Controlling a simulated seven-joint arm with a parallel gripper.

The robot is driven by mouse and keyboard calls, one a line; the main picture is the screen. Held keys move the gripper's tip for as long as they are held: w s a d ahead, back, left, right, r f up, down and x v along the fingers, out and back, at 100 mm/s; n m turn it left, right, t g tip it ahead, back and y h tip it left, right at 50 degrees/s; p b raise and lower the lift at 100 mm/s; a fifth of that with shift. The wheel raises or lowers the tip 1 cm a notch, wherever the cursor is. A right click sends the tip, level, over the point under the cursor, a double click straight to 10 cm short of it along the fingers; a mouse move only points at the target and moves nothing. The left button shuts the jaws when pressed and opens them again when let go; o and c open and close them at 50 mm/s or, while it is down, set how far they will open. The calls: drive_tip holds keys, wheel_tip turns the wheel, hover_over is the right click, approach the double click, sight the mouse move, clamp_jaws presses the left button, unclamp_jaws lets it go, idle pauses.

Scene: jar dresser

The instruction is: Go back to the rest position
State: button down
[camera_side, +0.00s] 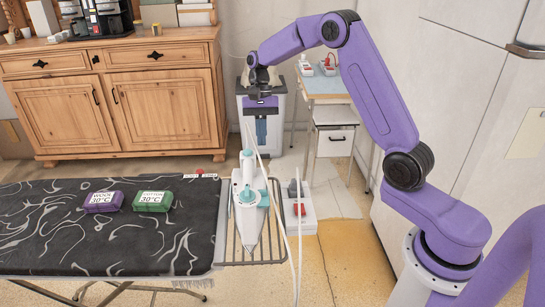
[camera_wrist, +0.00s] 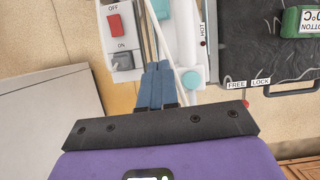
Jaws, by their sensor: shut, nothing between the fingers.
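My gripper (camera_side: 261,140) hangs pointing down above and behind the far end of the ironing board (camera_side: 60,245). Its blue fingers are together and empty; they also show in the wrist view (camera_wrist: 155,100). The white and teal iron (camera_side: 247,205) rests on the wire rack at the board's right end, apart from my fingers in the side view. Part of the iron appears beyond the fingertips in the wrist view (camera_wrist: 178,30).
A purple box (camera_side: 103,202) and a green box (camera_side: 152,202) lie on the board. A FREE/LOCK slider (camera_side: 206,176) sits at its far edge. Pale cords rise near the iron. A wooden dresser (camera_side: 120,95) and a small desk (camera_side: 328,85) stand behind.

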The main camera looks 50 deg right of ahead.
drive_tip(key=s+a+r+n+h, duration=0.35)
drive_tip(key=s+a+n, duration=0.6)
drive_tip(key=s, duration=0.45)
drive_tip(key=s+d+n+t, duration=0.2)
drive_tip(key=s+n, duration=0.9)
drive_tip(key=s, duration=1)
drive_tip(key=shift+f+n+t+y, duration=0.15)
drive_tip(key=shift+n+t+y, duration=0.25)
drive_tip(key=shift+t, duration=0.2)
